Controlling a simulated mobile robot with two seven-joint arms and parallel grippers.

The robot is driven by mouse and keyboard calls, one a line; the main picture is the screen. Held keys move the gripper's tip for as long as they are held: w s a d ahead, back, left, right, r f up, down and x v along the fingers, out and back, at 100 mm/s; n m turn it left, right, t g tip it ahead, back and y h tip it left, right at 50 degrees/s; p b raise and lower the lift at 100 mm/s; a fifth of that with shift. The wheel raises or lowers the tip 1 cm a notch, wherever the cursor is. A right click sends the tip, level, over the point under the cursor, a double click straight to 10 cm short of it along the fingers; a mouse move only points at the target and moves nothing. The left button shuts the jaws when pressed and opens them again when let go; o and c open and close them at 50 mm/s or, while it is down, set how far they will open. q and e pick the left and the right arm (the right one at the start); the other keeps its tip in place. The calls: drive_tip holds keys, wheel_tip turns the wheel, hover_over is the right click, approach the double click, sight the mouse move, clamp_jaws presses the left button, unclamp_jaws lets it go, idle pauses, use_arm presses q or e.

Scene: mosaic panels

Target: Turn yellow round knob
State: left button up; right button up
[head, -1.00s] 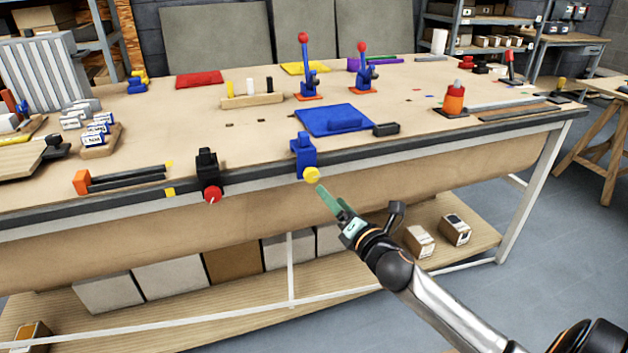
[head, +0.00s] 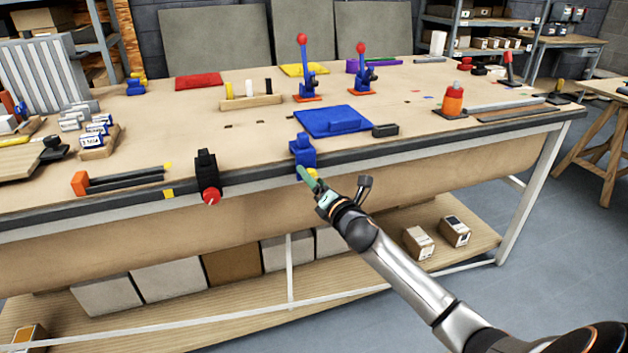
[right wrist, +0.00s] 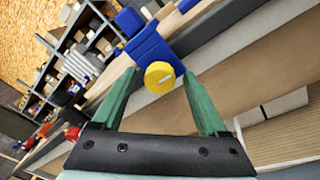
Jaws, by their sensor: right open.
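The yellow round knob (right wrist: 159,77) sits on the front of a blue block (right wrist: 150,45) at the table's front edge. In the head view the blue block (head: 302,151) shows, and the yellow knob (head: 313,173) is partly hidden behind my right gripper (head: 306,176). In the right wrist view my right gripper (right wrist: 163,88) is open and empty, with one green finger to each side of the knob in the picture. I cannot tell whether the fingers touch the knob. My left gripper is not in view.
A red knob (head: 211,196) on a black block (head: 207,168) stands to the left on the same table edge. A blue plate (head: 318,121) lies behind the blue block. A black block (head: 385,130) lies to its right. The space in front of the table is clear.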

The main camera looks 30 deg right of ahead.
drive_tip(key=shift+c, duration=0.2)
clamp_jaws()
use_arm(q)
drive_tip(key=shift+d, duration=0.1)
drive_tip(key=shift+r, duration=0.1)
use_arm(e)
drive_tip(key=shift+m, duration=0.3)
use_arm(q)
drive_tip(key=p, duration=0.1)
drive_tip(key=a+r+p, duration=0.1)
drive_tip(key=p, duration=0.1)
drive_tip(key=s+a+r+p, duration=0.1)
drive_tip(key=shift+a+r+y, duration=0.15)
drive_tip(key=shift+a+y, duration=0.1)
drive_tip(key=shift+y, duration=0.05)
use_arm(e)
drive_tip(key=m+h, duration=0.1)
drive_tip(key=m, duration=0.7)
drive_tip(key=m+h, duration=0.1)
drive_tip(key=m, duration=0.7)
drive_tip(key=m+h, duration=0.1)
drive_tip(key=m, duration=0.8)
drive_tip(key=shift+a+f, duration=0.1)
drive_tip(key=shift+a, duration=0.1)
drive_tip(key=shift+m, duration=0.3)
